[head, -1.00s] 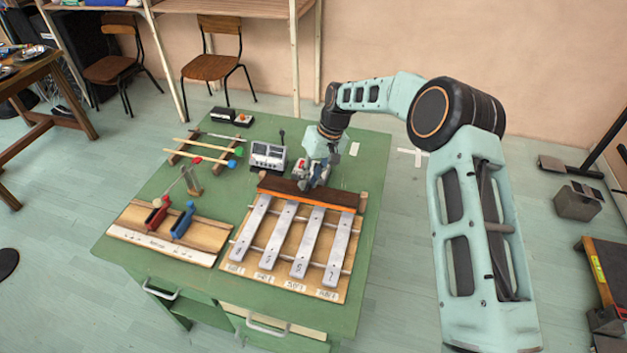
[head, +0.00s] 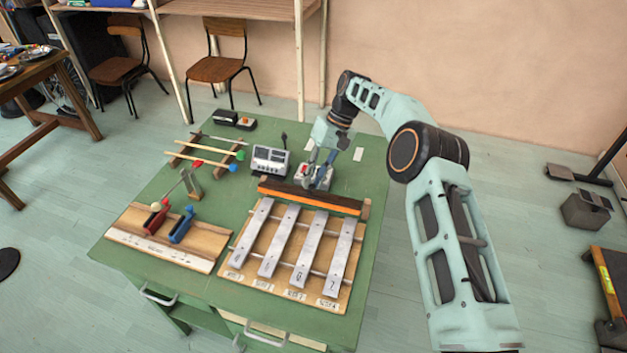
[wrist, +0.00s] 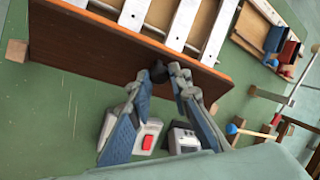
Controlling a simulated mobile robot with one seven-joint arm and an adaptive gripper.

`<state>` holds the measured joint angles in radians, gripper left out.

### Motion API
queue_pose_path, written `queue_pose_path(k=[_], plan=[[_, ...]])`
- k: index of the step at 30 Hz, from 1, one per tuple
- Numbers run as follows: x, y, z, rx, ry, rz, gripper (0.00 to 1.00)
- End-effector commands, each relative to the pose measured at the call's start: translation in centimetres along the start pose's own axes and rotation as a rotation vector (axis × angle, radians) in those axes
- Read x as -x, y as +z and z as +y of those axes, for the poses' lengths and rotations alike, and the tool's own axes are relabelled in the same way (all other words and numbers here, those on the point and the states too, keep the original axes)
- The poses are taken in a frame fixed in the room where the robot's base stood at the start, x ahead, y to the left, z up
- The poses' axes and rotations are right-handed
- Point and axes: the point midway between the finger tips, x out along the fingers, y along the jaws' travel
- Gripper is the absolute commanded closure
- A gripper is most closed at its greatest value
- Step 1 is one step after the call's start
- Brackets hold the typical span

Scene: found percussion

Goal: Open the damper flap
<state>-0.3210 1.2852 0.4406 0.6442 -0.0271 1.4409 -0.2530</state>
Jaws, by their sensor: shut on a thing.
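The damper flap (head: 335,203) is a long dark brown board with an orange strip, across the far ends of several grey metal bars (head: 305,250). In the wrist view its broad brown face (wrist: 85,50) is toward me, with a dark round knob (wrist: 158,70) at its edge. The flap looks tilted up at the back of the bars; its exact angle is hard to tell.
A grey box with a red button (wrist: 147,142) stands close behind my gripper. A grey metered box (head: 269,160) is to its left. Mallets on a rack (head: 205,160) and a wooden board with red and blue clamps (head: 165,235) lie further left on the green table (head: 375,215).

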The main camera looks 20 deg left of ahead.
Motion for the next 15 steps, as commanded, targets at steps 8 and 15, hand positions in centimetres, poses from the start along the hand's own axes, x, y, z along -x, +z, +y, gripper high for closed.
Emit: queue_pose_path(k=[8,15], plan=[[0.03,-0.13,0.02,-0.009,-0.022,-0.021,1.00],[0.07,-0.10,0.01,-0.012,-0.028,-0.029,1.00]])
